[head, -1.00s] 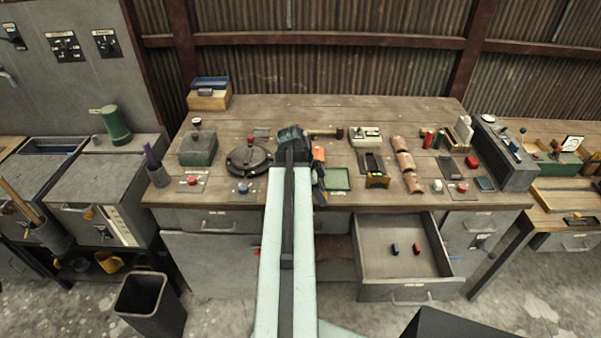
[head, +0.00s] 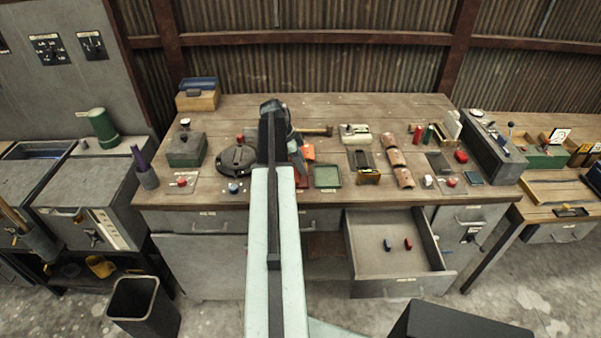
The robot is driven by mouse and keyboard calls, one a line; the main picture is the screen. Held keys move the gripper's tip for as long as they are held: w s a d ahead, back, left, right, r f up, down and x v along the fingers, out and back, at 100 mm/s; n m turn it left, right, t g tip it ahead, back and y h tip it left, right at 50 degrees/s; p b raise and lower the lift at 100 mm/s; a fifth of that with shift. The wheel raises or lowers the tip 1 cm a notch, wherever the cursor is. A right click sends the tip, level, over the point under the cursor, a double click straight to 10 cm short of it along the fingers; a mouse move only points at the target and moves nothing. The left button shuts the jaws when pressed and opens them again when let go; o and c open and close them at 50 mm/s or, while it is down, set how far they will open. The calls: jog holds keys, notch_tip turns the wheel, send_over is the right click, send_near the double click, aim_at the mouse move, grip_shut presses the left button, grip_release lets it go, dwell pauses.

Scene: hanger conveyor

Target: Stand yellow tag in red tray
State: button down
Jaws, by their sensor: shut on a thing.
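My gripper (head: 273,107) is at the far end of my arm, over the middle of the bench. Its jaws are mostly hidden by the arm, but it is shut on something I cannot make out. I cannot pick out the yellow tag anywhere in view. No tray is clearly red; an orange-red piece (head: 308,152) lies just right of my gripper, partly covered by the arm, and I cannot tell whether it is the red tray. A green tray (head: 327,186) lies just to the right of the arm, near the front of the bench.
A round black fixture (head: 238,158) and a green box (head: 187,149) stand left of my arm. A hammer (head: 316,131), a dark holder (head: 364,165) and copper-coloured blocks (head: 397,158) are right. An open drawer (head: 430,262) with two small pieces juts out at front right.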

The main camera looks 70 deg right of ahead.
jog(key=shift+w+d, duration=0.1)
jog(key=shift+d, duration=0.05)
jog(key=f+b, duration=0.4)
jog(key=shift+w+d, duration=0.15)
jog(key=shift+d, duration=0.05)
jog(key=shift+r, duration=0.25)
jog(key=shift+f, duration=0.15)
jog(key=c, duration=0.9)
grip_release()
jog(key=shift+c, duration=0.2)
